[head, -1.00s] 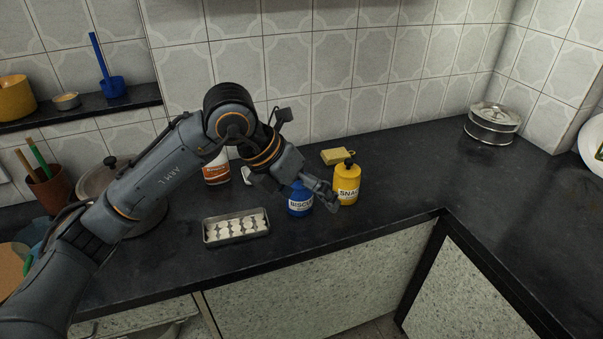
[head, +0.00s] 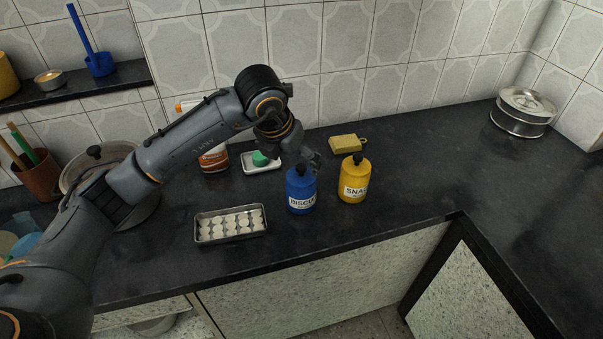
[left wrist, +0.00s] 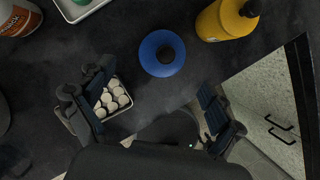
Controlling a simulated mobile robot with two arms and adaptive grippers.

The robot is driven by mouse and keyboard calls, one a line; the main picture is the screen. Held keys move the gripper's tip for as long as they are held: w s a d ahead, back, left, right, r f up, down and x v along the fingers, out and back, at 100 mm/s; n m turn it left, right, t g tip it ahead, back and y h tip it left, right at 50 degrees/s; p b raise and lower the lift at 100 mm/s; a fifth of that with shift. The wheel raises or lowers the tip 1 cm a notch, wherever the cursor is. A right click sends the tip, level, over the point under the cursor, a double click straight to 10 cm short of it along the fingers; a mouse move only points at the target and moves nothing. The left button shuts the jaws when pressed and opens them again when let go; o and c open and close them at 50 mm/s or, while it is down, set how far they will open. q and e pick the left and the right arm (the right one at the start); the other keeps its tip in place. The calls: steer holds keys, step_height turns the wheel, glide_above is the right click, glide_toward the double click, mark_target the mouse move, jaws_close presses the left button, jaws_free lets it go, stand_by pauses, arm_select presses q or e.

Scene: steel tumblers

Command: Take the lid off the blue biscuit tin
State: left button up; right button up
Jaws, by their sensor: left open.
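The blue biscuit tin (head: 301,196) stands upright on the dark counter, its label facing me and a black knob on its lid (head: 300,171). In the left wrist view the tin (left wrist: 150,64) shows from above, with the round blue lid and dark knob (left wrist: 166,54) centred beyond my fingers. My left gripper (head: 311,161) is near the top of the tin, seeming just behind it in the head view. In the left wrist view the left gripper (left wrist: 152,80) has its fingers spread wide with nothing between them. The lid sits on the tin. My right gripper is not in view.
A metal tray of white pieces (head: 231,236) lies to the left. A soap dish (head: 262,167), an orange-labelled bottle (head: 214,160) and a yellow sponge (head: 346,144) are behind.

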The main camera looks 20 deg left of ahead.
mark_target(299, 177)
arm_select(q)
steer(key=shift+d+f+p, duration=0.15)
steer(key=shift+f+p, duration=0.2)
steer(key=shift+f, duration=0.3)
steer(key=x, duration=0.3)
steer(key=shift+w+f+p, duration=0.1)
steer(key=shift+f+p, duration=0.15)
steer(key=shift+p, duration=0.15)
steer(key=shift+w+d+f, duration=0.1)
steer(key=shift+f, duration=0.1)
steer(key=shift+c, duration=1.1)
steer(key=c, duration=0.7)
steer(key=shift+c, duration=0.6)
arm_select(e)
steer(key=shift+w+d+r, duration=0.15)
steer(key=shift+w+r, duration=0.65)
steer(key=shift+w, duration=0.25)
